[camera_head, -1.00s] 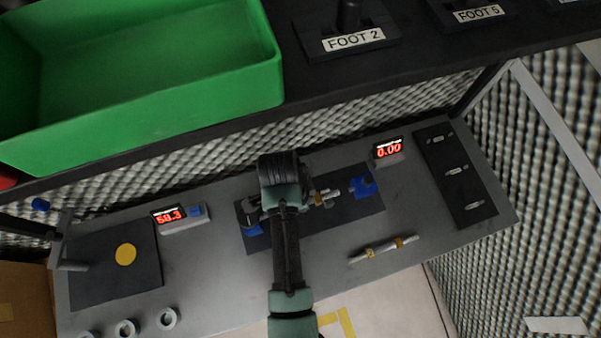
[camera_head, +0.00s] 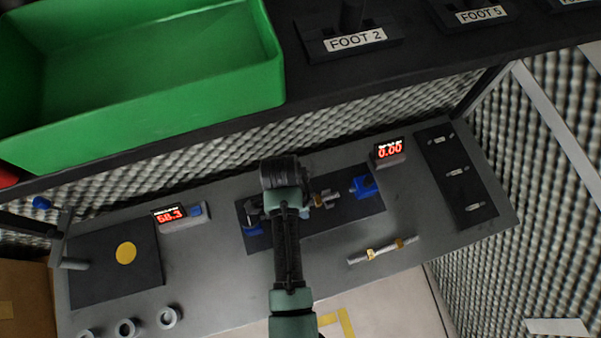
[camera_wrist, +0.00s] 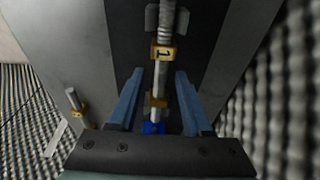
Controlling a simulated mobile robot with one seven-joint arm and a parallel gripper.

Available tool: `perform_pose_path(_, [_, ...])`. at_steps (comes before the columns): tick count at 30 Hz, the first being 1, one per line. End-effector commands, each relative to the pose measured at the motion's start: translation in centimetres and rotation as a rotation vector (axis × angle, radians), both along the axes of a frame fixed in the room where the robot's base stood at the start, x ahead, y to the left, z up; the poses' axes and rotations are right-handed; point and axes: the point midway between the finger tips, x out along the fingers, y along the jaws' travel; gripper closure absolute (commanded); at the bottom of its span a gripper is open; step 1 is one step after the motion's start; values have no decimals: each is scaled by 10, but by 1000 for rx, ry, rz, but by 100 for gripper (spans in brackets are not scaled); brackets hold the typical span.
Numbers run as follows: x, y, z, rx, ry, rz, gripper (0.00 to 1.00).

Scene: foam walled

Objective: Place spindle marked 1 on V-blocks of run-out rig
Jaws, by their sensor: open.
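The spindle marked 1 (camera_wrist: 162,75) lies lengthwise between my gripper's fingers in the wrist view, its yellow tag showing the 1. My gripper (camera_wrist: 160,73) is open, with a blue-grey finger on each side of the spindle and gaps visible. The run-out rig is a black plate (camera_head: 345,215) with a blue block (camera_head: 363,187) at its right and another blue part (camera_head: 252,228) at its left. The spindle's right part (camera_head: 326,198) shows beside my arm in the head view. A grey support (camera_wrist: 165,17) is at the spindle's far end. Whether it rests fully in both V-blocks is hidden.
Another spindle with a yellow tag (camera_head: 371,254) lies on the grey bench (camera_head: 240,290) in front of the rig. Readouts (camera_head: 390,150) and (camera_head: 168,215) stand behind. A black plate with small parts (camera_head: 440,170) is at right. A green bin (camera_head: 200,90) sits on the upper shelf.

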Motion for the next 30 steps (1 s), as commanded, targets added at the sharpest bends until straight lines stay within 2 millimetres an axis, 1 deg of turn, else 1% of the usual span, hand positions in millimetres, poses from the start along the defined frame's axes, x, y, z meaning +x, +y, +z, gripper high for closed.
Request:
perform_pose_path(5, [1, 2, 14, 0, -3, 0, 51])
perform_pose_path(8, [0, 5, 31, 1, -5, 2, 51])
perform_pose_path(15, [-2, 12, 82, 0, -5, 3, 51])
perform_pose_path(18, [-3, 14, 99, 0, -4, 2, 51])
perform_pose_path(21, [-4, 16, 112, 0, -3, 0, 51])
perform_pose_path(24, [-5, 17, 119, 0, -2, 0, 51])
perform_pose_path(30, [-5, 17, 122, 0, 1, 0, 51])
